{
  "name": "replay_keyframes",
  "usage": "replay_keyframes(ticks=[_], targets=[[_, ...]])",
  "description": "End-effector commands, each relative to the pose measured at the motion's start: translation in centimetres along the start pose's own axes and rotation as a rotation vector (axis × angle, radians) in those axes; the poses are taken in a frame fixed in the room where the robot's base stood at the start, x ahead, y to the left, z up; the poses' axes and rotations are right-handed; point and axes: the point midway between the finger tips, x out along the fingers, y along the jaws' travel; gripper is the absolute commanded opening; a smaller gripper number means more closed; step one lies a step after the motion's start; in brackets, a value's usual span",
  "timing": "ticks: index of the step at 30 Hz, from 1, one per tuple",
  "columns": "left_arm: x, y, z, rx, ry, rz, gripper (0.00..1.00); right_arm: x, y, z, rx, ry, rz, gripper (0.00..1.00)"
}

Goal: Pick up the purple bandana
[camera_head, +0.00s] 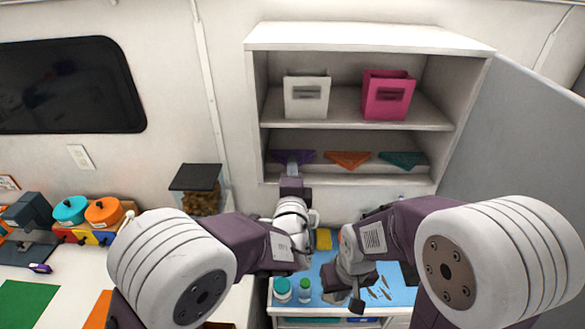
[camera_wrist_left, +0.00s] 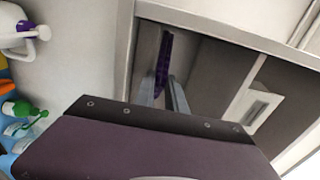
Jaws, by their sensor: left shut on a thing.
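The purple bandana (camera_head: 279,156) is at the left of the cabinet's lower shelf. It also shows edge-on in the left wrist view (camera_wrist_left: 163,62). My left gripper (camera_head: 294,158) reaches into that shelf and is shut on the bandana, whose edge lies between the two grey fingers (camera_wrist_left: 161,92). The fingers hide part of the bandana in the head view. I cannot tell whether it is clear of the shelf board. My right gripper (camera_head: 356,304) hangs low over the blue surface, away from the bandana; its finger opening is not clear.
An orange bandana (camera_head: 347,159) and a teal bandana (camera_head: 402,160) lie to the right on the same shelf (camera_head: 345,177). White (camera_head: 305,108) and pink (camera_head: 386,105) bags stand on the shelf above. An open grey door (camera_head: 515,140) bounds the right side.

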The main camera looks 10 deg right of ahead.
Motion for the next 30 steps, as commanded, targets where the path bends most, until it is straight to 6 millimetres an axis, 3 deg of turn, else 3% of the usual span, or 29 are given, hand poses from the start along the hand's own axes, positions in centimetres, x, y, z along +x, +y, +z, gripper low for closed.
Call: replay_keyframes(ticks=[3, 11, 30], targets=[[0.0, -2.1, 0.0, -0.003, 0.0, -0.004, 0.0, -0.7, 0.0, -0.1, 0.0, 0.0, 0.0, 0.0], [-0.2, -2.1, 0.0, -0.001, 0.001, -0.002, 0.0, -0.5, 0.0, -0.1, 0.0, 0.0, 0.0, 0.0], [-11.0, -6.0, -0.1, -0.003, 0.005, -0.003, 0.0, 1.2, 0.0, 0.1, 0.0, 0.0, 0.0, 0.0]])
